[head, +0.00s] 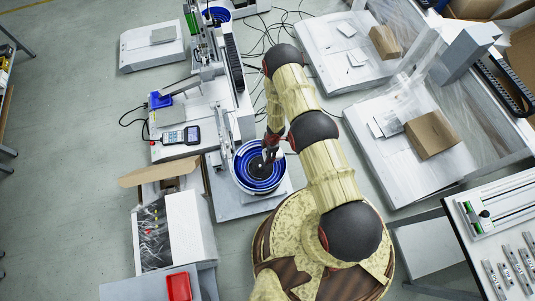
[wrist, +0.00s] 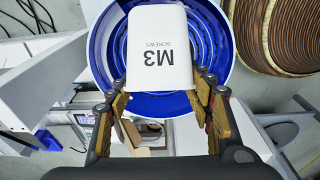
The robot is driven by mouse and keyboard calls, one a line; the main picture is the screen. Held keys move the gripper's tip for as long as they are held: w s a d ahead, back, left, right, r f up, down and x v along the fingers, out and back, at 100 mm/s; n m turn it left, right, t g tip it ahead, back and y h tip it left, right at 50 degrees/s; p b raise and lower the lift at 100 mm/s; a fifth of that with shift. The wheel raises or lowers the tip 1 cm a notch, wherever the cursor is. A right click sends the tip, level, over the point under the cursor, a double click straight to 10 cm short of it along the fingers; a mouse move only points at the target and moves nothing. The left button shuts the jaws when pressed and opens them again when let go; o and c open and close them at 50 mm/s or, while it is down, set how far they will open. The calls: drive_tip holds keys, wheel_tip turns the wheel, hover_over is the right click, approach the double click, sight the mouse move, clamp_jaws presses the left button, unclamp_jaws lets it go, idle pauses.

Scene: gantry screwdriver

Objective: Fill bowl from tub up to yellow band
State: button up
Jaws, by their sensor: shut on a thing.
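The tub (wrist: 158,48) is white, with "M3 SCREWS" printed on its side, and fills the middle of the wrist view. My gripper (wrist: 161,94) is shut on the tub, one finger on each side. The bowl (wrist: 103,42) is blue with ringed inner walls and lies behind the tub in that view. In the head view the bowl (head: 242,180) sits at the centre, with a dark middle, and my gripper (head: 270,150) is over its far part. I cannot make out the tub there, nor the yellow band or the fill level in either view.
A handheld device with a screen (head: 180,136) lies on the white machine base left of the bowl. An open cardboard box (head: 160,174) and a red tray (head: 178,287) are at lower left. White benches with brown boxes (head: 432,135) stand at right. The left floor is clear.

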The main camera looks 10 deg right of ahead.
drive_tip(key=shift+w+a+f+h+b, duration=0.1)
drive_tip(key=shift+w+f+h+b, duration=0.1)
drive_tip(key=shift+h+b, duration=0.15)
drive_tip(key=shift+s+f, duration=0.15)
drive_tip(key=shift+s, duration=0.05)
idle(0.4)
drive_tip(key=shift+w+a+f+h+b, duration=0.15)
drive_tip(key=shift+h+b, duration=0.3)
drive_tip(key=shift+b, duration=1.6)
idle(0.6)
drive_tip(key=shift+f+h+b, duration=0.3)
drive_tip(key=shift+b, duration=1.1)
idle(0.7)
drive_tip(key=shift+a+h+b, duration=0.2)
drive_tip(key=shift+h+b, duration=0.3)
drive_tip(key=shift+b, duration=1.05)
idle(0.8)
